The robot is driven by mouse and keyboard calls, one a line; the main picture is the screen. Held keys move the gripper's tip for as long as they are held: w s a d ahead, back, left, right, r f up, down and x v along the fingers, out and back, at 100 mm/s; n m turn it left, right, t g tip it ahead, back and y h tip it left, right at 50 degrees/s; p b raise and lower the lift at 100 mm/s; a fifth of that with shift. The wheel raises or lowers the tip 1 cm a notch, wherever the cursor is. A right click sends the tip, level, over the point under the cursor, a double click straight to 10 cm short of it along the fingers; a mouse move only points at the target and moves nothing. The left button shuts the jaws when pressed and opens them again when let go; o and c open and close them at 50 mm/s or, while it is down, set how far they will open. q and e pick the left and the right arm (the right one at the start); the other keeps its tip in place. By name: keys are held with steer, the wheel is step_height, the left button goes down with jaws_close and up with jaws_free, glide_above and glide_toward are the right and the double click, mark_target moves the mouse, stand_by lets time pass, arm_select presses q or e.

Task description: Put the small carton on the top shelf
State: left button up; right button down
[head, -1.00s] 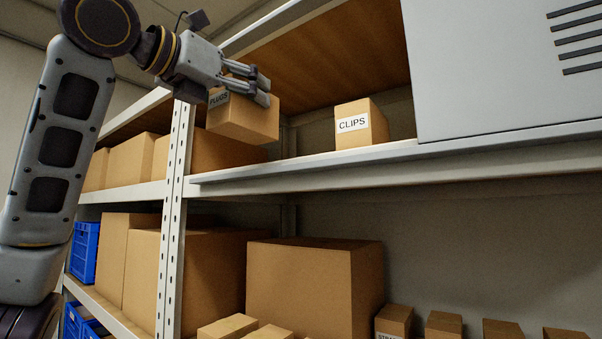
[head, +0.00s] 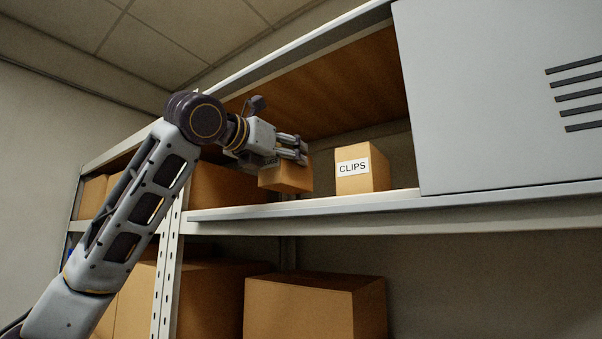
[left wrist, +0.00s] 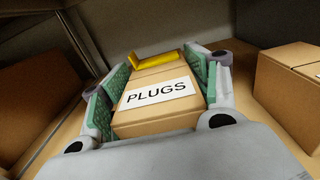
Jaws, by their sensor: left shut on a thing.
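The small carton labelled PLUGS (head: 287,180) is held in my left gripper (head: 296,150), inside the top shelf bay, just left of the CLIPS carton. The gripper partly hides it in the head view. In the left wrist view the PLUGS carton (left wrist: 150,122) sits between the green finger pads, label towards the camera. The carton is close to the top shelf (head: 310,208); I cannot tell whether it touches the board. My right gripper is not in view.
The CLIPS carton (head: 362,170) stands on the top shelf, with a small gap to the PLUGS carton. A larger carton (head: 220,187) is on the left, behind the upright (head: 168,270). A grey cabinet (head: 490,100) blocks the right. A yellow piece (left wrist: 155,62) shows beyond the held carton.

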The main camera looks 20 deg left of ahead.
mark_target(301, 176)
arm_select(q)
steer(key=p+x, duration=0.1)
steer(key=x, duration=0.5)
steer(key=shift+s, duration=0.1)
steer(key=shift+f+p, duration=0.4)
steer(key=shift+f, duration=1.35)
steer(key=shift+f, duration=0.1)
steer(key=o, duration=1.4)
steer(key=shift+c, duration=0.2)
